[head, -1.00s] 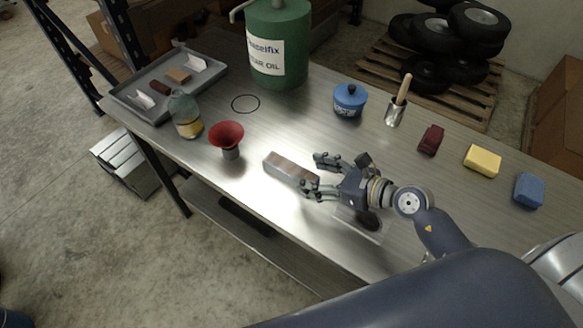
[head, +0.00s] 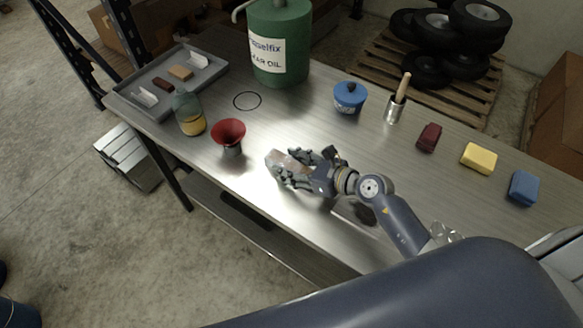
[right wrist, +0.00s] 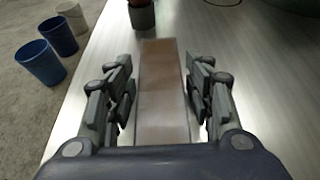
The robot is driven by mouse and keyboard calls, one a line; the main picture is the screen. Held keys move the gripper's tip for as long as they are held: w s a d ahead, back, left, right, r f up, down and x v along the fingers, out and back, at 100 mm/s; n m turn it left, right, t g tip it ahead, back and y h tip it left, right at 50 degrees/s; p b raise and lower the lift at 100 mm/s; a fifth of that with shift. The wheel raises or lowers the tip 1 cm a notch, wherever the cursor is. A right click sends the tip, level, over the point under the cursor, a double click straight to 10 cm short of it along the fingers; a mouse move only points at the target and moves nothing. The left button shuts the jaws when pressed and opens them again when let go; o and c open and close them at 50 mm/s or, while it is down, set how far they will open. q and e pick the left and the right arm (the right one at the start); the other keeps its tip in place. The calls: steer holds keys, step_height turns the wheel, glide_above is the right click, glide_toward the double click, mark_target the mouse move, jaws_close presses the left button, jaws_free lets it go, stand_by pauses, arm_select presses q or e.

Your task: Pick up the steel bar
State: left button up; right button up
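The steel bar (head: 287,161) lies flat on the metal workbench (head: 330,130), near its front edge. It has a brownish top face. In the right wrist view the bar (right wrist: 162,92) runs lengthwise between the two fingers of my right gripper (right wrist: 160,95). The fingers stand apart, one on each side, with a gap showing on both sides of the bar. In the head view my right gripper (head: 294,170) is around the bar and hides part of it. My left gripper is not in view.
A red funnel (head: 229,132) and an oil bottle (head: 189,113) stand left of the bar. A grey tray (head: 205,75), a green oil drum (head: 279,45), a blue pot (head: 349,97) and coloured blocks (head: 478,158) are farther off.

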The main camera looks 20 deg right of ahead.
jaws_close()
steer(key=shift+w+r, duration=0.2)
steer(key=shift+r, duration=0.1)
